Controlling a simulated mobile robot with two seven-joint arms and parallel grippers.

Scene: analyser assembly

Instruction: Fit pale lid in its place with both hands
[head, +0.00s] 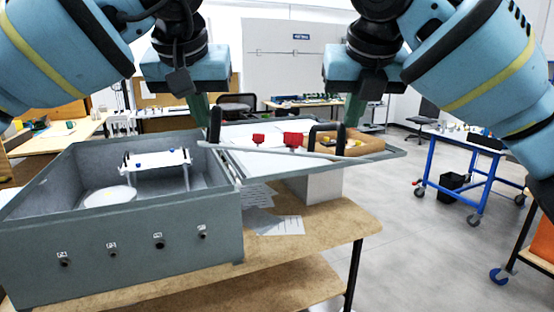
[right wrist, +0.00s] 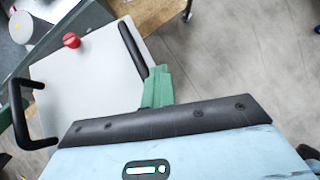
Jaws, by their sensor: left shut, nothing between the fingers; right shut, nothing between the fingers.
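The pale lid (head: 272,131) is a flat white panel to the right of the open grey box (head: 125,232), seen at a low angle. It carries red knobs and two black upright handles, a left one (head: 215,125) and a right one (head: 312,136). In the right wrist view the lid (right wrist: 90,85) shows both handles and one red knob (right wrist: 71,40). My left gripper (head: 201,110) is shut and empty near the left handle. My right gripper (head: 353,110) is shut and empty beside the right handle (right wrist: 133,50). Contact with the handles is unclear.
Inside the box are a white disc (head: 110,196) and a white raised plate (head: 157,160). A wooden table (head: 330,215) holds the box and some papers (head: 278,225). A tan tray (head: 365,147) lies right of the lid. A blue cart (head: 465,140) stands farther right.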

